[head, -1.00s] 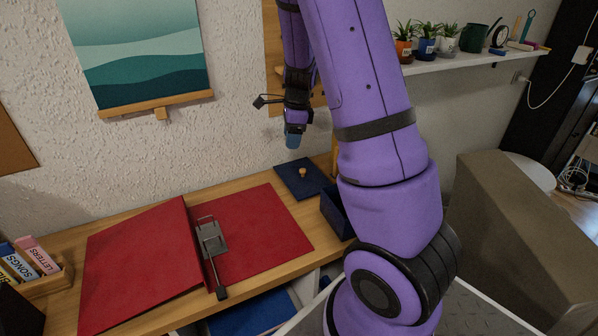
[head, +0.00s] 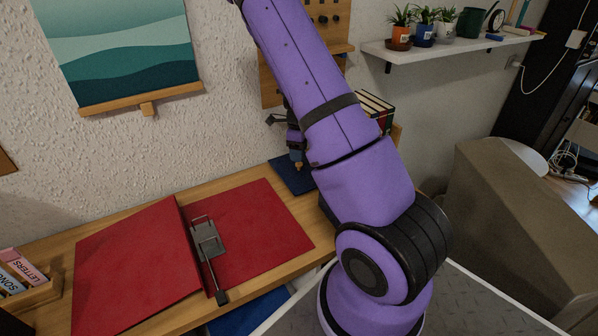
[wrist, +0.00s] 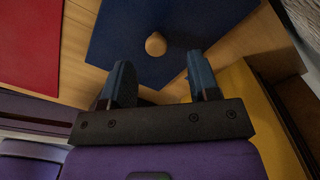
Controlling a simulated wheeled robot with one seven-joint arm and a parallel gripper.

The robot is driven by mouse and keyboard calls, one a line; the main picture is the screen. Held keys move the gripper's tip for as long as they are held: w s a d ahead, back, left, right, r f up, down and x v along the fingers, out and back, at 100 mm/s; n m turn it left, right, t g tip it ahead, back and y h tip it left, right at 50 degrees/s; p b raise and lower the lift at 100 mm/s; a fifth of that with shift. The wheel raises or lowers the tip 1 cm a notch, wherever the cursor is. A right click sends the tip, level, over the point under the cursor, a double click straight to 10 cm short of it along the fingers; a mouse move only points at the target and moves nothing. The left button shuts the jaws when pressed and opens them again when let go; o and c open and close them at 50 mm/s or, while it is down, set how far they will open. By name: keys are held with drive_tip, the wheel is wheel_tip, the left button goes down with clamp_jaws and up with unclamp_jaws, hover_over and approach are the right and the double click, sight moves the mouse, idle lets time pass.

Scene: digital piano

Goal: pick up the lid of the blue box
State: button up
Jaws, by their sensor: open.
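The dark blue lid (head: 284,174) lies flat on the wooden desk behind the red binder, in the head view. Its round wooden knob (wrist: 155,44) stands up from it in the wrist view, where the lid (wrist: 205,22) fills the top middle. My gripper (wrist: 160,72) is open and empty. Its two blue fingers are spread, with the knob ahead of them and roughly midway between their lines. In the head view my gripper (head: 298,163) is low over the lid, close to the knob. The blue box (head: 326,211) is mostly hidden behind my arm.
An open red binder (head: 252,225) with a metal clip covers the desk left of the lid. Books (head: 374,108) stand at the back right, partly behind my arm. A yellow surface (wrist: 245,100) is close to the right finger. A wall shelf (head: 430,49) holds plants.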

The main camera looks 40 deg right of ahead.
sight(299, 164)
drive_tip(key=f, duration=0.4)
drive_tip(key=shift+s+a, duration=0.1)
drive_tip(key=shift+s, duration=0.15)
drive_tip(key=shift+f, duration=0.65)
drive_tip(key=c, duration=1)
drive_tip(key=shift+r, duration=0.15)
